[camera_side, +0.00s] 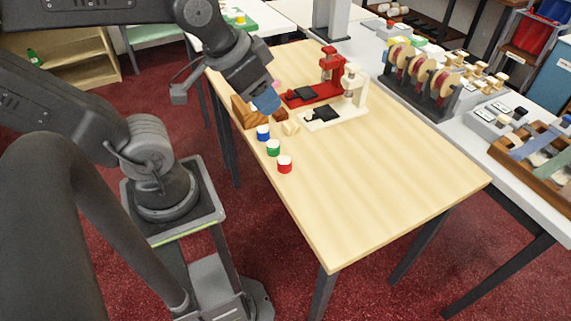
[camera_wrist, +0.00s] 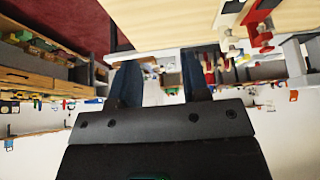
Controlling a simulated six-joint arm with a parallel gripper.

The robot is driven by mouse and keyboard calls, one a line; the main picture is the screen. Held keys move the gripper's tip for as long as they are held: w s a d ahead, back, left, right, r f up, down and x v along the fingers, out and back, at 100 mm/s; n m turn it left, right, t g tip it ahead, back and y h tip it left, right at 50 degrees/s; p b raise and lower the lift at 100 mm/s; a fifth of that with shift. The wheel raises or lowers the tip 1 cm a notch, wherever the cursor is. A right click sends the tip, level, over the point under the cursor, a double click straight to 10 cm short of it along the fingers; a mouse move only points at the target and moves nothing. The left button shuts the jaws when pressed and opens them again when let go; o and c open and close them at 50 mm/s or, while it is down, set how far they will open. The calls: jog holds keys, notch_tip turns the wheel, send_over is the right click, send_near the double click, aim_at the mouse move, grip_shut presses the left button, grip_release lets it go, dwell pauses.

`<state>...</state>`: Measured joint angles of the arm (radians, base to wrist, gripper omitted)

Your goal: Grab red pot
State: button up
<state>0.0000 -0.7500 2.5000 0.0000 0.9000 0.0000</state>
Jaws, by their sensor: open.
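The red pot (camera_side: 285,164) is a small round pot with a white top. It stands upright on the wooden table (camera_side: 370,185) near its left edge in the side view, the nearest of three pots in a row. My gripper (camera_side: 266,104) is above the far left part of the table, up and away from the red pot, beyond the blue pot. In the wrist view my gripper's two dark fingers (camera_wrist: 160,88) are apart with nothing between them. I do not make out the red pot in the wrist view.
A green pot (camera_side: 273,147) and a blue pot (camera_side: 263,132) stand beyond the red pot. A red press (camera_side: 328,72) and a cream press (camera_side: 352,92) stand farther back. A wooden block (camera_side: 243,112) is near my gripper. The table's near half is clear.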

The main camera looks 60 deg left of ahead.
jog(key=shift+o, duration=0.2)
jog(key=o, duration=0.5)
jog(key=n+g, duration=0.6)
jog(key=n, duration=1.2)
send_over(284, 161)
notch_tip(284, 161, down, 16)
notch_tip(284, 161, down, 14)
jog(key=shift+d+r, duration=0.1)
jog(key=shift+r, duration=0.1)
